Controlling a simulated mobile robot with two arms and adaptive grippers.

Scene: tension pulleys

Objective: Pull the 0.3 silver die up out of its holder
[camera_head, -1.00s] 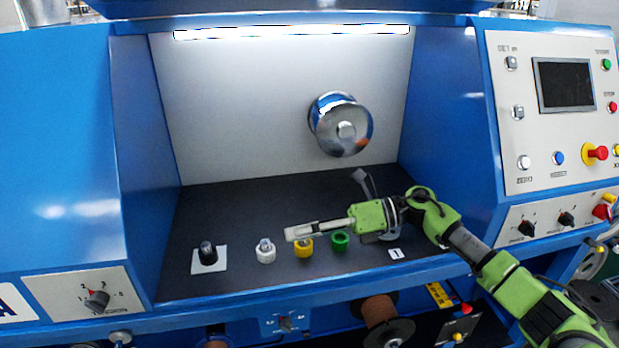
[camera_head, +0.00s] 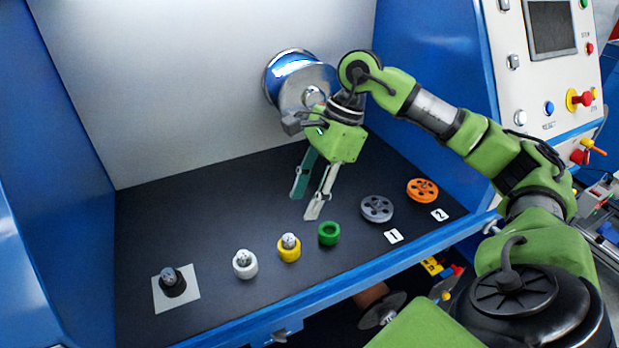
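Three holders with silver dies stand in a row on the dark shelf. A white holder (camera_head: 245,270) has a silver die (camera_head: 243,257) in it. A yellow holder (camera_head: 289,254) has a silver die (camera_head: 289,240) in it. A black holder (camera_head: 175,288) with a greyish die (camera_head: 168,274) stands on a white square at the left. I cannot read any size marks, so I cannot tell which is 0.3. My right gripper (camera_head: 305,206) points down, open and empty, above the shelf behind the yellow and green holders. My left gripper is not in view.
A green holder (camera_head: 329,233) shows no die. A grey pulley (camera_head: 377,208) and an orange pulley (camera_head: 422,190) lie at the right by number labels. A shiny spool (camera_head: 290,80) is on the back wall. The shelf's left and middle back are clear.

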